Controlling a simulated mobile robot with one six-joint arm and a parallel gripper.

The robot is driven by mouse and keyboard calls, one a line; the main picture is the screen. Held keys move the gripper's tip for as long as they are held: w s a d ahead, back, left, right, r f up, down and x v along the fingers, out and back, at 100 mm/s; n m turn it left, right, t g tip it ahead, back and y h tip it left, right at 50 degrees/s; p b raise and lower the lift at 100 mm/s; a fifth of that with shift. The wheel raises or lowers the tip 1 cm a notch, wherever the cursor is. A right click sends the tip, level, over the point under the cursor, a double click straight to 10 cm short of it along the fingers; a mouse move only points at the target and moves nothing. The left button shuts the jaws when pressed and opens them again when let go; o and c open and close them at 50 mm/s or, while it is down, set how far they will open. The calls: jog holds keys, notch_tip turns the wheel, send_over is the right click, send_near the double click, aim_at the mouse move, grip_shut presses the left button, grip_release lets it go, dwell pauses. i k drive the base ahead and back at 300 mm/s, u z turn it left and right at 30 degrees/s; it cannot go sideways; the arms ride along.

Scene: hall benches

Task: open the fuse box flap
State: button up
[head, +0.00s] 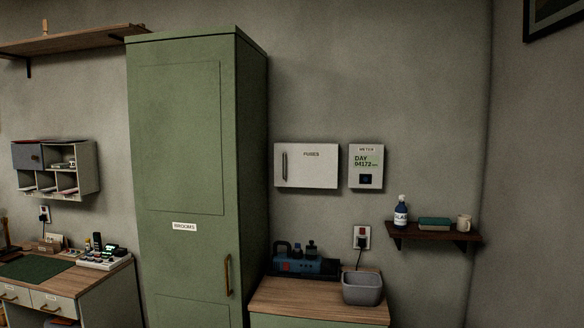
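The fuse box (306,174) is a flat white box on the wall, right of the tall green cabinet. Its front flap, labelled "FUSES", looks shut and has a dark vertical handle (284,167) near its left edge. My gripper is not in view.
The green broom cabinet (183,140) stands close left of the fuse box. A meter (366,180) hangs just right of it. Below are a wood-topped cabinet (320,309) with a blue toolbox (305,264) and a grey bin (362,289), and a socket (361,232). A dark shelf (432,235) juts out at right.

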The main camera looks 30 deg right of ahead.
aim_at(296, 165)
jog(key=u, duration=0.05)
jog(key=i, duration=1)
jog(key=z, duration=0.05)
